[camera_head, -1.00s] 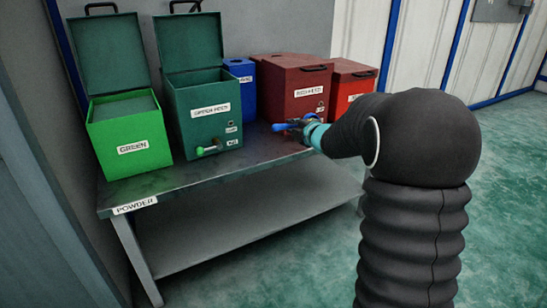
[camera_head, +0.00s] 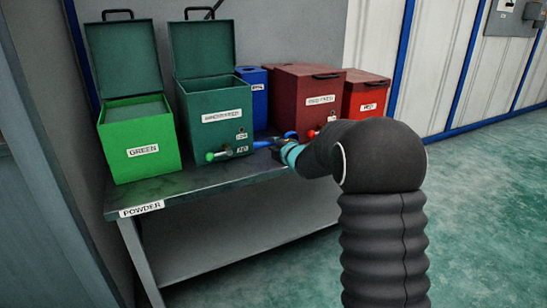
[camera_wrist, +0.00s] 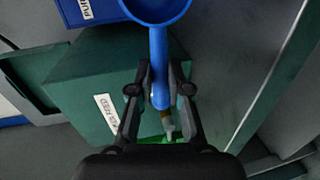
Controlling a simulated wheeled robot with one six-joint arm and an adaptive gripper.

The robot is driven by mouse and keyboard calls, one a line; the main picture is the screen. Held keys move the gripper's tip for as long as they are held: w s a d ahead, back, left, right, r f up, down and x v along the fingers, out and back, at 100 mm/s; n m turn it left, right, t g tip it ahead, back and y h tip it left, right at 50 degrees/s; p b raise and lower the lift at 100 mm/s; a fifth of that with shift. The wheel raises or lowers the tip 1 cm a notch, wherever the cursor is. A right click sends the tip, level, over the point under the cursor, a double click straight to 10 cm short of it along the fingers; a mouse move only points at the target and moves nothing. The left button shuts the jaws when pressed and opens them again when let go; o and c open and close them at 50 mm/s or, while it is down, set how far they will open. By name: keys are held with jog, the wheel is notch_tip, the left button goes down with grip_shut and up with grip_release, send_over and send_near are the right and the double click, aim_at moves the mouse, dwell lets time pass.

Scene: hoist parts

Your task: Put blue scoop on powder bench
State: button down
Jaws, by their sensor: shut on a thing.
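The blue scoop (camera_wrist: 158,50) is in my gripper (camera_wrist: 160,78), which is shut on its handle; the round bowl sticks out past the fingers at the top of the wrist view. In the head view the scoop (camera_head: 264,144) shows as a small blue shape by my gripper (camera_head: 278,147), in front of the dark green bin. It is over or close to the powder bench (camera_head: 185,187), a grey table with a "POWDER" label at its front left corner. I cannot tell whether the scoop touches the bench top.
On the bench stand an open green bin (camera_head: 140,155), an open dark green bin (camera_head: 215,118), a blue bin (camera_head: 256,100), a dark red bin (camera_head: 308,97) and a red bin (camera_head: 368,98). A green-handled tool (camera_head: 213,156) lies before the dark green bin. The front left bench top is bare.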

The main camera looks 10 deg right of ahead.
aim_at(274, 163)
jog(key=shift+f+b, duration=0.3)
jog(key=shift+f, duration=1.65)
jog(key=shift+f, duration=0.2)
jog(key=c, duration=1.4)
grip_release()
jog(key=shift+r, duration=0.2)
